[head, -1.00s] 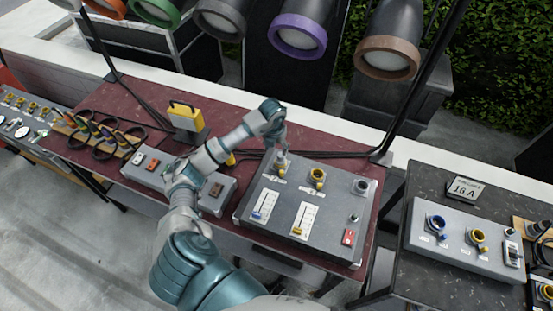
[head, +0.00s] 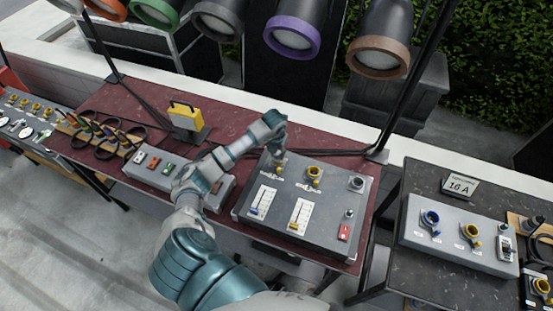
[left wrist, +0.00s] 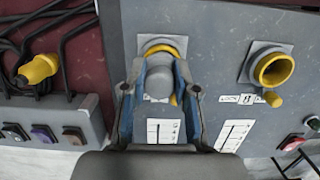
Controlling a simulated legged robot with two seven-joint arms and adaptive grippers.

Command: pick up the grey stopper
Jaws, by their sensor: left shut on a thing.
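The grey stopper (left wrist: 158,86) is a round grey cap between the blue-edged fingers of my left gripper (left wrist: 160,95), which is shut on it. Behind it in the left wrist view is a yellow-ringed socket (left wrist: 160,46), partly covered by the stopper. I cannot tell whether the stopper is seated in the socket or lifted off it. In the head view my left gripper (head: 280,154) points down at the back left of the grey control panel (head: 325,238); the stopper is hardly visible there. My right gripper is not in view.
An open yellow socket (head: 314,173) and a grey fitting (head: 357,183) lie to the right on the panel. A switch box (head: 152,168) and a yellow-topped thing (head: 186,115) stand left on the red table (head: 240,118). Lamps hang above at the back.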

